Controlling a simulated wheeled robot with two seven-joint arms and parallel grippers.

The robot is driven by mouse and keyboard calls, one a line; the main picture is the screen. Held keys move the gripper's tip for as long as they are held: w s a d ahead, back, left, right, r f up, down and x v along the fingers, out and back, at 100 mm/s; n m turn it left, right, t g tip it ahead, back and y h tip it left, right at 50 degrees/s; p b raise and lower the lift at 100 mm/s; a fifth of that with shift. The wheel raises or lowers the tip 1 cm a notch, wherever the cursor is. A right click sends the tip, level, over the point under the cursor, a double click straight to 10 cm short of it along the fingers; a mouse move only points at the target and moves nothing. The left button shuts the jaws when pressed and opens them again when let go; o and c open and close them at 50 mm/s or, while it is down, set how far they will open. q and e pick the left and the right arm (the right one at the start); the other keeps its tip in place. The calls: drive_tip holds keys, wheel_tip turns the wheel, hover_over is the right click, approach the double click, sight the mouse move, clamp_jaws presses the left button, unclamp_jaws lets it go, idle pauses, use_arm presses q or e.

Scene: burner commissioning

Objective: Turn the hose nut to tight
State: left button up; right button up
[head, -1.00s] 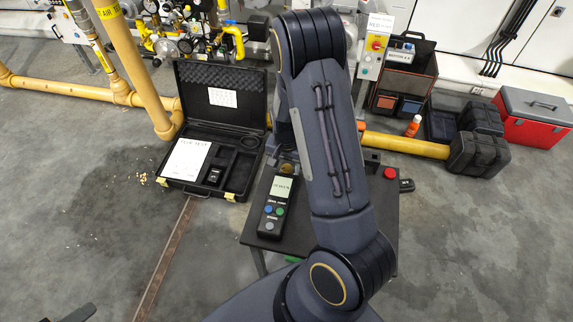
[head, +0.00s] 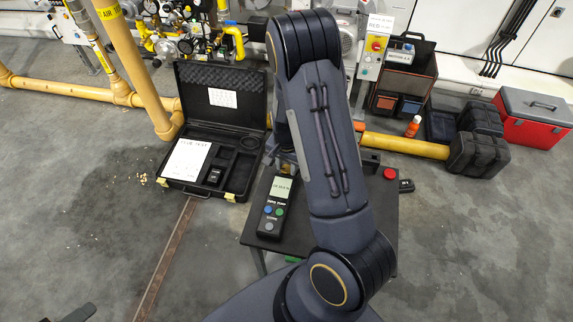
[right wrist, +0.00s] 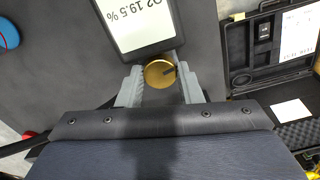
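The hose nut (right wrist: 158,73) is a round brass-coloured piece with a dark mark, beside the end of the handheld analyser (right wrist: 138,22). My right gripper (right wrist: 161,76) has one grey finger on each side of the nut, close to its edges. I cannot tell whether both fingers press on it. In the head view my right arm hides the nut and most of this gripper (head: 287,160). The analyser (head: 277,206) lies on the dark table there, its display lit; the wrist view reads O2 19.5 %. Only a dark piece at the bottom left edge may be my left gripper (head: 78,314).
The dark table (head: 330,250) carries the analyser and a red button (head: 390,174). An open black case (head: 232,190) lies on the floor to the left. Yellow pipes (head: 405,145) run behind. A red toolbox (head: 530,125) stands at right.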

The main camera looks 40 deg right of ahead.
sight(287, 169)
drive_tip(key=o, duration=0.4)
wheel_tip(287, 169, up, 8)
drive_tip(key=shift+f+p, duration=0.1)
drive_tip(key=shift+p, duration=0.45)
